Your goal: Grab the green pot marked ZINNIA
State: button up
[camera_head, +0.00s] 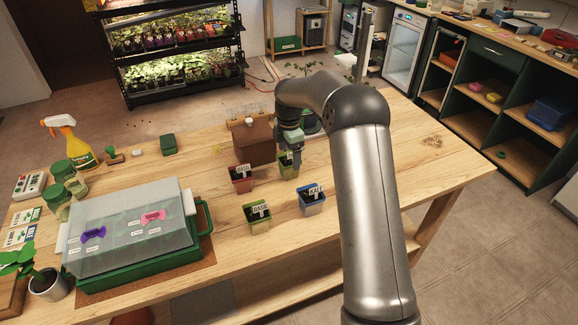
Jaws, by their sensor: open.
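A green pot (289,172) stands on the wooden table directly below my gripper. Its upper part and any label are mostly hidden by the gripper, so I cannot read ZINNIA on it. My gripper (289,156) points down at this pot's top and is open; I cannot tell whether its fingers are around the pot or just above it. A second green pot (257,222) stands nearer the front, with a white tag that seems to read BASIL.
A red pot (241,186) stands close left of my gripper, and a blue pot (312,209) tagged KALE stands in front right. A brown box (252,142) is just behind. A green covered tray (125,275) fills the left front. The table's right part is clear.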

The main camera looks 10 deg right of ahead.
aim_at(289, 161)
jog(key=shift+f, duration=1.5)
jog(key=c, duration=1.1)
jog(key=shift+c, duration=0.2)
jog(key=shift+r, duration=0.15)
